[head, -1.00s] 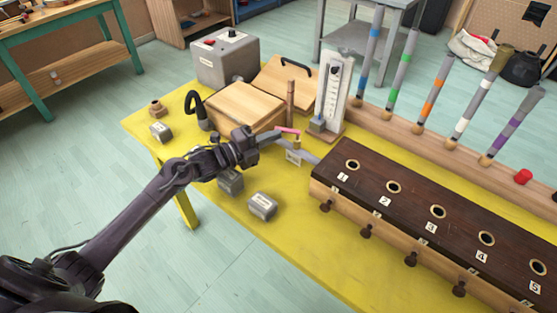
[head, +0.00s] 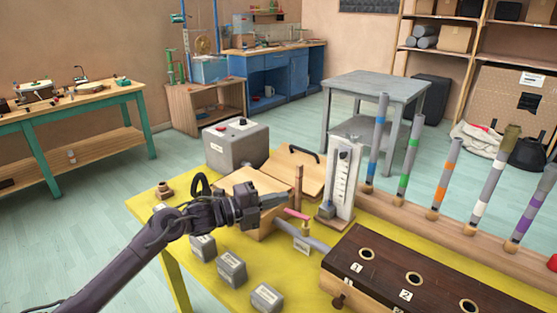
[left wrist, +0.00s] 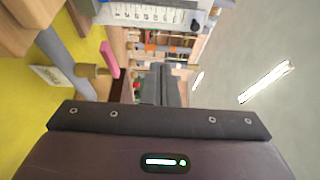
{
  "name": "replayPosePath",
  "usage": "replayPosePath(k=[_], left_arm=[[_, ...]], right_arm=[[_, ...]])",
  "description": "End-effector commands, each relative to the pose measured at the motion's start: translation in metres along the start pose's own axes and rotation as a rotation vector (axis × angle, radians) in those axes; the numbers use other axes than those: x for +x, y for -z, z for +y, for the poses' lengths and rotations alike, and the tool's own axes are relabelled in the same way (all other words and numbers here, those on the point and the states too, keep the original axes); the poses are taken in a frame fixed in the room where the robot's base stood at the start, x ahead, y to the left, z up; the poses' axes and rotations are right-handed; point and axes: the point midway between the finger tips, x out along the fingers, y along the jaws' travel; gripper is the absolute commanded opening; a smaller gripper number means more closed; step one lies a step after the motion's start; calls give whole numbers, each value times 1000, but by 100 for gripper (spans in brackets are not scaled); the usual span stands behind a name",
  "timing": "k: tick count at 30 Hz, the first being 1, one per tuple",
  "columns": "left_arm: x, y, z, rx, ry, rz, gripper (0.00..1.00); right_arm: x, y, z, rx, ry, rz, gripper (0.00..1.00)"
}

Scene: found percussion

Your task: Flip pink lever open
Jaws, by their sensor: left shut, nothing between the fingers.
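The pink lever (head: 296,214) is a short bar on a brass valve (head: 305,228) on a grey pipe (head: 300,238), on the yellow table. In the left wrist view the pink lever (left wrist: 110,60) shows left of my fingers, near the brass fitting (left wrist: 88,71). My left gripper (head: 283,198) is shut and empty, its fingertips just above and left of the lever, seemingly apart from it. In the left wrist view the shut fingers (left wrist: 160,82) point away from the camera. My right gripper is not in view.
A white gauge stand (head: 342,180) rises right of the lever, and a wooden post (head: 298,186) stands behind it. A wooden box (head: 262,222) lies under my left gripper. A dark numbered board (head: 390,265) is to the right. Small grey blocks (head: 231,268) sit in front.

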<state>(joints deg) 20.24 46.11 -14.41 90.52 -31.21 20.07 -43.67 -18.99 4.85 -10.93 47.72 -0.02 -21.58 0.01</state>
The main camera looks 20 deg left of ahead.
Motion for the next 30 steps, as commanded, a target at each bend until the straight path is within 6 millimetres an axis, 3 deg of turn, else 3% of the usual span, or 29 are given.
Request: replayPosePath(k=[9,15,21,30], left_arm=[[0,-1,-81,5,2,0,0],[0,-1,-119,2,0,1,0],[0,-1,-136,-2,-1,1,0],[0,-1,-138,-2,-2,1,0]], right_arm=[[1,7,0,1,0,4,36],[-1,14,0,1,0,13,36],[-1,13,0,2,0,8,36],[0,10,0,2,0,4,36]])
